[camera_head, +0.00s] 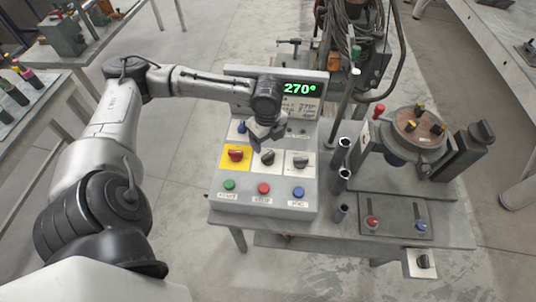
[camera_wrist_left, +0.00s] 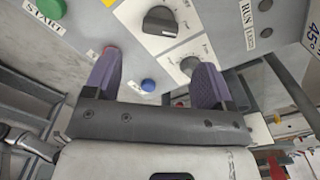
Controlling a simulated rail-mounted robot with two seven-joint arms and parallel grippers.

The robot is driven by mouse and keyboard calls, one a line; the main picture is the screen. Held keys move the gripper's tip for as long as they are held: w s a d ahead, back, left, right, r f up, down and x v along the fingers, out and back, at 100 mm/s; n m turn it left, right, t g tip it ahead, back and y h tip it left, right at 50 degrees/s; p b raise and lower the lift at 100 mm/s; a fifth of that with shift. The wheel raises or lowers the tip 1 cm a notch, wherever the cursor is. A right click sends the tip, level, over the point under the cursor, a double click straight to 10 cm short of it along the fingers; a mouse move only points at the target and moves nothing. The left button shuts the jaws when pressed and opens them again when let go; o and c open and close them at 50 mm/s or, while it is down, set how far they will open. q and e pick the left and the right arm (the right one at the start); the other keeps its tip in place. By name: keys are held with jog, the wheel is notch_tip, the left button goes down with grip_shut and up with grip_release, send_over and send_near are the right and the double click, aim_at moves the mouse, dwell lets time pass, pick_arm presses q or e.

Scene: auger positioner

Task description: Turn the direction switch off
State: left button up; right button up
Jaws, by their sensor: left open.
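The control panel (camera_head: 310,205) stands on the workbench with a row of rotary switches. A red switch on a yellow plate (camera_head: 235,155) is at left, a black knob (camera_head: 267,157) in the middle and another black knob (camera_head: 301,162) at right. I cannot read which one is the direction switch. My left gripper (camera_head: 268,140) is open and empty, just above the middle knob in the head view. In the left wrist view its fingers (camera_wrist_left: 157,80) are spread, with the large black knob (camera_wrist_left: 160,20) and a smaller knob (camera_wrist_left: 190,65) beyond them. My right gripper is out of view.
The panel's display (camera_head: 300,92) reads 270°. Green (camera_head: 229,185), red (camera_head: 264,188) and blue (camera_head: 298,192) buttons line the panel's lower part. A round positioner table (camera_head: 418,128) and upright metal tubes (camera_head: 341,180) stand to the right. Cables hang behind.

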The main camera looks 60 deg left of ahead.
aim_at(268, 155)
pick_arm(q)
notch_tip(268, 155, down, 8)
jog(key=shift+r+b, duration=0.15)
jog(key=shift+b, duration=0.6)
jog(key=shift+c, duration=0.3)
jog(key=c, duration=0.9)
jog(key=shift+o, duration=0.2)
jog(key=shift+r+p, duration=0.15)
jog(key=shift+p, duration=0.2)
jog(key=n+p, duration=0.7)
jog(key=p, duration=0.8)
jog(key=shift+r+p, duration=0.2)
jog(key=shift+p, duration=0.1)
jog(key=shift+f+n+p, duration=0.15)
jog(key=shift+n+p, duration=0.65)
jog(key=shift+f, duration=0.1)
